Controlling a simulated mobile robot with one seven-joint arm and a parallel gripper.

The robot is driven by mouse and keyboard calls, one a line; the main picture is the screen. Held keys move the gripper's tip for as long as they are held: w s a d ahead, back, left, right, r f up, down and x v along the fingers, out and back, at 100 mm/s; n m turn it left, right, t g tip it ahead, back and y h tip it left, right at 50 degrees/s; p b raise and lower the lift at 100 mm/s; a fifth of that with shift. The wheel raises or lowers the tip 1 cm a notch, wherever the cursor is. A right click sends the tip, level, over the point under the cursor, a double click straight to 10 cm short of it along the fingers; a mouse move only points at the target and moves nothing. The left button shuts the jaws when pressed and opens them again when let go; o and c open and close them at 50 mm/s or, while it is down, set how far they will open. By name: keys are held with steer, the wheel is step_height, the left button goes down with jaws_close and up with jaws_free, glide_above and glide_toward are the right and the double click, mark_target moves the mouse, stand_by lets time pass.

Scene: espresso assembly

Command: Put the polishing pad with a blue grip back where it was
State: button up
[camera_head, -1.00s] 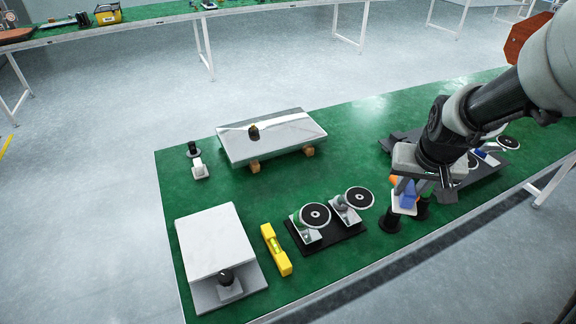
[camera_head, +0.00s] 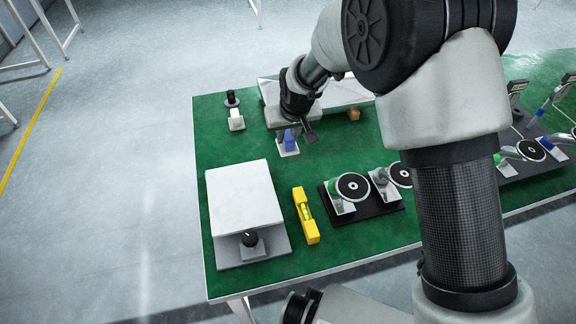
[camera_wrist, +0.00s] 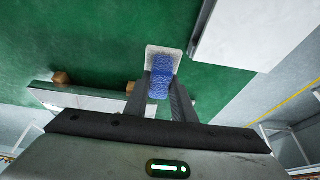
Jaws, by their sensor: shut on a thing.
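The polishing pad with a blue grip (camera_head: 288,146) has a white square base; it also shows in the wrist view (camera_wrist: 161,75). My gripper (camera_head: 297,130) is shut on its blue grip, with one finger on each side in the wrist view (camera_wrist: 160,98). The pad is over the green table top, in front of the raised marble slab. I cannot tell whether its base touches the table. A white pad with a black grip (camera_head: 236,122) stands to its left.
The marble slab (camera_head: 345,93) rests on wooden blocks (camera_head: 353,115) behind.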

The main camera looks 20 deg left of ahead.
mark_target(291, 149)
step_height(291, 149, down, 9)
steer(key=shift+f+b, duration=0.2)
steer(key=shift+b, duration=0.75)
steer(key=shift+f, duration=0.2)
steer(key=o, duration=1)
steer(key=shift+d+r, duration=0.1)
steer(key=shift+r, duration=0.45)
steer(key=p+v, duration=0.2)
steer(key=v, duration=0.9)
steer(key=shift+s+d+r, duration=0.1)
